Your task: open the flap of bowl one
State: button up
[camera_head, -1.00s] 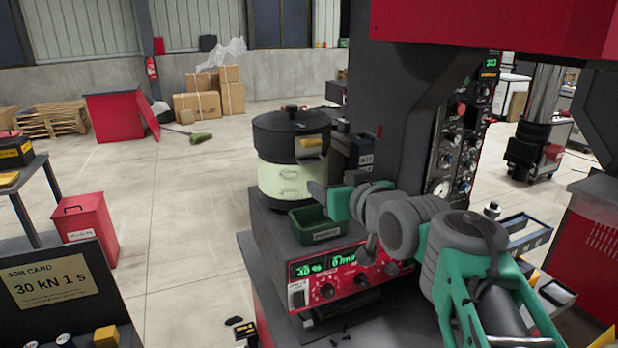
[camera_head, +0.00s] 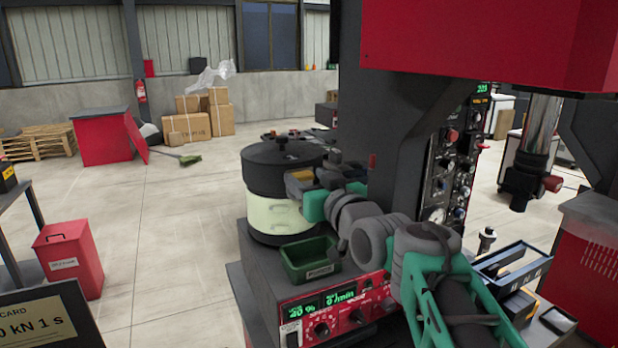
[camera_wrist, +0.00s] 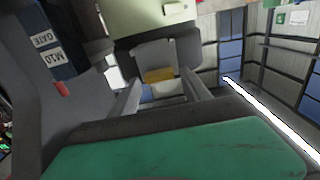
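The bowl feeder (camera_head: 272,172) is a round drum with a black top and a pale green band, standing on a dark base. A yellow tab (camera_head: 301,175) shows at its right side, at the height of the black rim; I take it for the flap's handle. My gripper (camera_head: 312,181) is right at this tab, to the right of the drum. In the wrist view the fingers are spread, with the yellow tab (camera_wrist: 159,75) in the gap near their tips. Whether they touch it I cannot tell. The flap's edges are not clear; it looks shut.
A small green bin (camera_head: 310,260) stands below my gripper, above the red control panel (camera_head: 335,312). A dark column (camera_head: 400,140) rises close to the right. A dark block labelled "M10 GATE" (camera_wrist: 45,65) shows in the wrist view.

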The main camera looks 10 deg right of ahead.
grip_shut()
jog(key=f+t+b, duration=0.1)
jog(key=t+b, duration=0.2)
jog(key=b, duration=0.7)
jog(key=s+f+t+y+b, duration=0.1)
jog(key=t+b, duration=0.2)
jog(key=b, duration=0.8)
jog(key=s+f+t+y+b, duration=0.1)
jog(key=t+b, duration=0.1)
jog(key=b, duration=0.9)
jog(key=shift+s+d+f+t, duration=0.15)
jog(key=shift+s+d+t, duration=0.1)
jog(key=shift+t, duration=0.15)
jog(key=shift+o, duration=0.9)
grip_release()
